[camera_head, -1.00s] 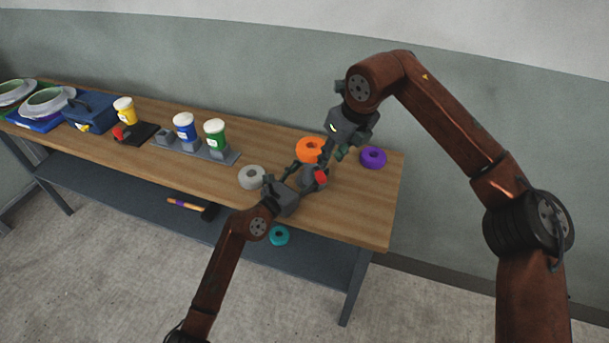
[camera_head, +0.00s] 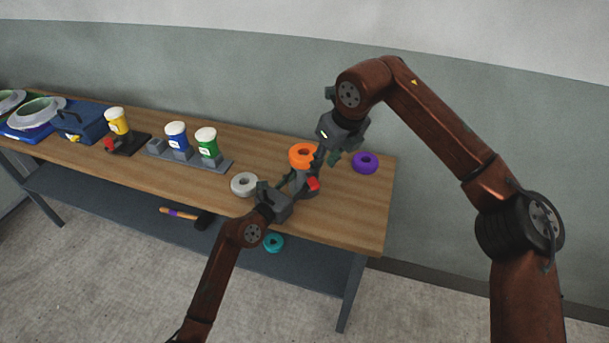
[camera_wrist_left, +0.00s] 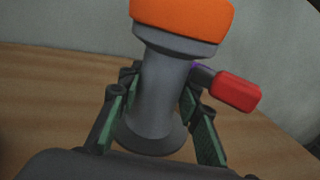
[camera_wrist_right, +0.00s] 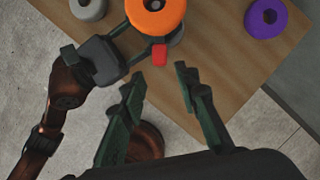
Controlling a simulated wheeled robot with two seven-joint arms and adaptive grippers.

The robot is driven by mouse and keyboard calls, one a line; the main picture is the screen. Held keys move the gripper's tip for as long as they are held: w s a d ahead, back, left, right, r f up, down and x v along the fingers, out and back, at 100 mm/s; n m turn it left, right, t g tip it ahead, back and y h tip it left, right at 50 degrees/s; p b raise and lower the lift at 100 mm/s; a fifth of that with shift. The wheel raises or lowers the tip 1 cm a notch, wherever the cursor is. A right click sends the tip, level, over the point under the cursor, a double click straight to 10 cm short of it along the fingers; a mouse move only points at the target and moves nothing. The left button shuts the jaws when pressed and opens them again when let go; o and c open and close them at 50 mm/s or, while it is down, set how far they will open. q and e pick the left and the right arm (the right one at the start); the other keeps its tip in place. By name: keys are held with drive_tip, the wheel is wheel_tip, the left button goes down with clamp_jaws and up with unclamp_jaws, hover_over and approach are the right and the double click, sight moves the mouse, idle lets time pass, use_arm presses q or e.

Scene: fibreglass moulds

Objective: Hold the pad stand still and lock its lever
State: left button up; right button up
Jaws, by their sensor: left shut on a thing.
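The pad stand (camera_wrist_left: 158,95) is a grey column on a round base with an orange pad (camera_head: 302,155) on top, near the table's right end. It stands upright. Its lever has a red grip (camera_wrist_left: 238,90) sticking out to the right of the column in the left wrist view. My left gripper (camera_wrist_left: 155,100) is shut on the column below the pad, one finger on each side. My right gripper (camera_wrist_right: 158,76) is open and empty above the stand. The red grip (camera_wrist_right: 159,54) lies just beyond its fingertips in the right wrist view, apparently not touched.
A grey ring (camera_head: 244,184) lies left of the stand and a purple ring (camera_head: 365,162) right of it. Green (camera_head: 207,146) and blue (camera_head: 177,141) jars stand on a grey tray further left. A teal ring (camera_head: 273,242) and a hammer (camera_head: 187,215) are on the lower shelf.

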drive_tip(key=shift+s+f, duration=0.1)
drive_tip(key=shift+f, duration=0.05)
drive_tip(key=shift+c, duration=1.2)
drive_tip(key=s+f+m+g+y, duration=0.1)
drive_tip(key=s+f+m+y, duration=0.1)
drive_tip(key=m, duration=0.1)
drive_tip(key=s+a+f+m+g+y, duration=0.1)
drive_tip(key=s+f+m, duration=0.1)
drive_tip(key=m, duration=0.1)
drive_tip(key=shift+s+a+f+g+y, duration=0.15)
drive_tip(key=shift+g+y, duration=0.25)
clamp_jaws()
drive_tip(key=w+d+f+n+t+y, duration=0.1)
drive_tip(key=d+n, duration=0.4)
drive_tip(key=n, duration=0.5)
drive_tip(key=w+d+f+n+t+y, duration=0.2)
drive_tip(key=d+n+y, duration=0.4)
drive_tip(key=n, duration=0.4)
drive_tip(key=w+d+f+n+t+y, duration=0.2)
drive_tip(key=d+n, duration=0.3)
drive_tip(key=n, duration=0.5)
drive_tip(key=shift+w+d+f+t+y, duration=0.15)
drive_tip(key=shift+f+t+y, duration=0.25)
drive_tip(key=shift+f, duration=0.05)
drive_tip(key=shift+w+d+f+t+y, duration=0.1)
drive_tip(key=shift+d+f+t+y, duration=0.05)
drive_tip(key=shift+f+t+y, duration=0.3)
